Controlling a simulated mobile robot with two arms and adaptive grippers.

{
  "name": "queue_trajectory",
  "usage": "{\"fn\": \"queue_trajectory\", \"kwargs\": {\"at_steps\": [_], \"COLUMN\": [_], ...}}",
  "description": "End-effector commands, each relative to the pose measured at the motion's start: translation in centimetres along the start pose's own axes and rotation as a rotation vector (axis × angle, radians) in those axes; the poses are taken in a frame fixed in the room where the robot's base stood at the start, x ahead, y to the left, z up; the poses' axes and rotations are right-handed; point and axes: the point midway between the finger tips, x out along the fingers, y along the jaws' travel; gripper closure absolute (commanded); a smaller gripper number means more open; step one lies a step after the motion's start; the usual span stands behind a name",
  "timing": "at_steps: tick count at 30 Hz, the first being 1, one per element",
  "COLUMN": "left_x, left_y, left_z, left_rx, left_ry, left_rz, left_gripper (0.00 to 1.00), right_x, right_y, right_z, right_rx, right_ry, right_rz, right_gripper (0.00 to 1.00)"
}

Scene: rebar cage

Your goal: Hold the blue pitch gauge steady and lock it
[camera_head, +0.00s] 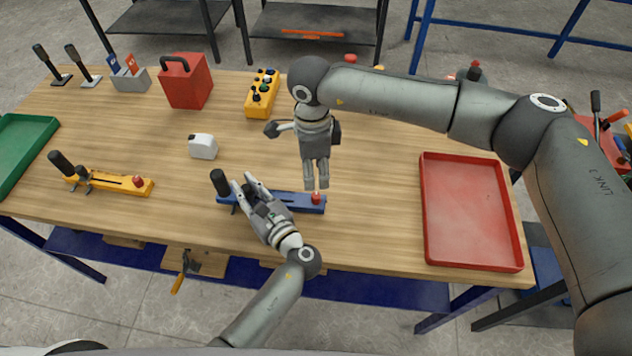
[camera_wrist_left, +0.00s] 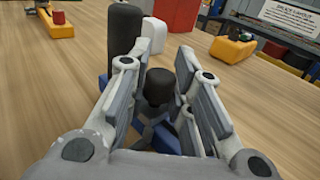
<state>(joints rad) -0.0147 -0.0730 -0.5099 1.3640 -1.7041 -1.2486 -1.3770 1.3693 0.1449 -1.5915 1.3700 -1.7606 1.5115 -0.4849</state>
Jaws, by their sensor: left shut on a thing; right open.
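The blue pitch gauge (camera_head: 290,200) lies on the wooden table near its front edge. It has a black upright handle (camera_head: 220,183) at its left end and a red knob (camera_head: 317,198) at its right end. My left gripper (camera_head: 256,190) is shut on the gauge near the black handle. In the left wrist view a smaller black knob (camera_wrist_left: 160,85) sits between the fingers, and they hide most of the blue body. My right gripper (camera_head: 316,186) is open, pointing down just above the red knob; I cannot tell whether it touches.
A similar yellow gauge (camera_head: 110,183) lies to the left. A white bottle (camera_head: 203,146), a red can (camera_head: 186,82) and a yellow button box (camera_head: 262,94) stand behind. A red tray (camera_head: 470,210) is on the right, a green tray (camera_head: 22,148) far left.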

Motion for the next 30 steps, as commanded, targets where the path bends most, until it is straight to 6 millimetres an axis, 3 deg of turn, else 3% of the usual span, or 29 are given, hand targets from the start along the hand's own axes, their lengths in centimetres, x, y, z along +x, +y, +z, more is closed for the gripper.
{"fn": "queue_trajectory", "kwargs": {"at_steps": [6,19,20,24,25,30], "left_x": [-0.2,-0.2,-0.2,-0.1,-0.1,-0.2], "left_y": [0.2,0.2,0.2,0.2,0.2,0.1], "left_z": [-0.6,-0.6,-0.6,-0.6,-0.6,-0.5], "left_rx": [0.008,0.008,0.008,0.007,0.007,0.005], "left_ry": [0.010,0.010,0.010,0.010,0.010,0.009], "left_rz": [0.002,0.002,0.002,0.002,0.001,-0.002], "left_gripper": [1.00,1.00,0.77,0.59,0.55,0.54], "right_x": [-2.5,-2.9,-2.8,-2.8,-2.8,-2.8], "right_y": [0.0,0.0,0.0,0.0,0.0,0.0], "right_z": [-0.1,-0.1,-0.1,0.0,0.0,0.0], "right_rx": [0.001,0.001,0.001,0.001,0.001,0.001], "right_ry": [0.001,0.000,0.000,0.000,0.000,0.000], "right_rz": [0.000,0.001,0.001,0.001,0.001,0.001], "right_gripper": [0.58,0.58,0.58,0.58,0.58,0.58]}}
